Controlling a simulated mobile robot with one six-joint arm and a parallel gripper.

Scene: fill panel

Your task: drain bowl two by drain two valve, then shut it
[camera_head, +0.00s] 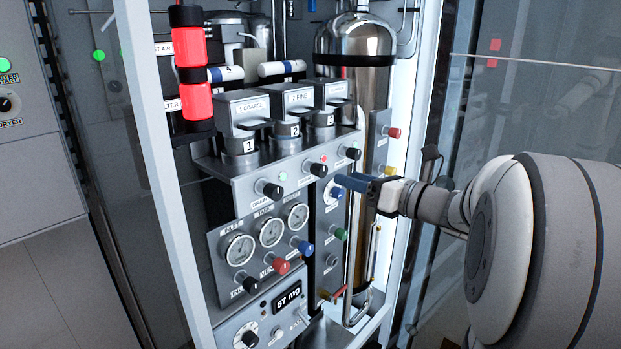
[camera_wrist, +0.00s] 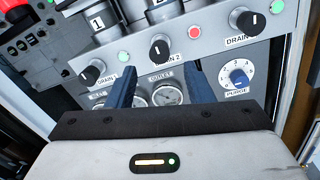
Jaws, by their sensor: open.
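Bowl two (camera_head: 288,130), a metal cup marked 2, hangs under the grey "2 FINE" head in the head view. Its lower edge shows at the top of the wrist view (camera_wrist: 163,10). The drain two valve (camera_wrist: 159,48) is a black knob with its white mark pointing up; it also shows in the head view (camera_head: 318,168). A red lamp (camera_wrist: 194,32) is beside it. My gripper (camera_wrist: 162,70) is open and empty, its blue fingers spread below the knob, apart from it. In the head view my gripper (camera_head: 347,181) is right of the drain two knob. The bowl's contents are hidden.
Drain one (camera_wrist: 91,74) and drain three (camera_wrist: 247,21) knobs flank it, each with a green lamp. A blue purge dial (camera_wrist: 238,77) is close to the right finger. Gauges (camera_head: 270,231) lie below. A white frame post (camera_head: 165,170) stands left.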

